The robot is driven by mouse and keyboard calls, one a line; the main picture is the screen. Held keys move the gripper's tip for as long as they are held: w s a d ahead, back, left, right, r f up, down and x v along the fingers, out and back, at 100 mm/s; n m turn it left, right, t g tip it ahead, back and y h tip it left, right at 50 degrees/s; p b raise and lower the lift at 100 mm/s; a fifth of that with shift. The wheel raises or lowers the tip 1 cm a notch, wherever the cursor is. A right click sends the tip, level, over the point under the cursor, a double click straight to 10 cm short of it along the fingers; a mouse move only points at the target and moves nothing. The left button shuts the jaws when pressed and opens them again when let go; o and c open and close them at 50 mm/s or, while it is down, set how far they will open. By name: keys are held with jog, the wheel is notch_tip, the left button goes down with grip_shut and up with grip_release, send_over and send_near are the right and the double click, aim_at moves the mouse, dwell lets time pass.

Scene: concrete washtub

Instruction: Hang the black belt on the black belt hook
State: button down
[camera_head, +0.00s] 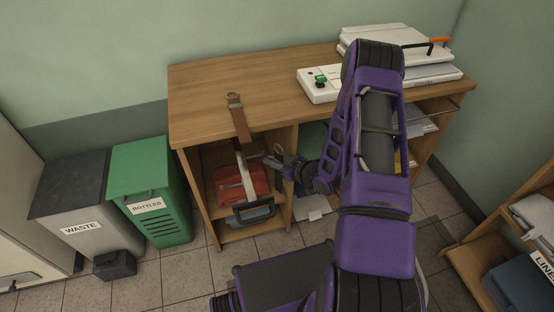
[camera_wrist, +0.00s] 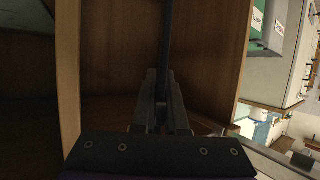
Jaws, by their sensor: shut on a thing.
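My gripper (camera_head: 274,160) is at the front opening of the wooden desk, beside its left compartment. In the wrist view its fingers (camera_wrist: 160,112) are shut on a narrow dark strip, which looks like the black belt (camera_wrist: 167,45). The strip runs straight away from the fingertips, past brown wooden panels. Its far end is out of the picture. In the head view I cannot make out the black belt clearly. I cannot pick out a black belt hook in either view.
A brown strap with a buckle (camera_head: 237,115) lies over the front edge of the wooden desk (camera_head: 205,92). A red item (camera_head: 241,187) sits in the left compartment. A green bottles bin (camera_head: 150,190) and grey waste bin (camera_head: 82,205) stand left. A shelf (camera_head: 476,262) stands right.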

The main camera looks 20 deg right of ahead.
jog(key=a+f, duration=0.1)
jog(key=a, duration=0.6)
jog(key=shift+f, duration=0.2)
dwell(0.5)
jog(key=shift+a, duration=0.1)
dwell(0.5)
jog(key=c, duration=0.9)
grip_release()
jog(key=shift+o, duration=0.2)
jog(key=p+v, duration=0.2)
jog(key=v, duration=1.5)
jog(key=shift+s, duration=0.15)
jog(key=shift+r, duration=0.2)
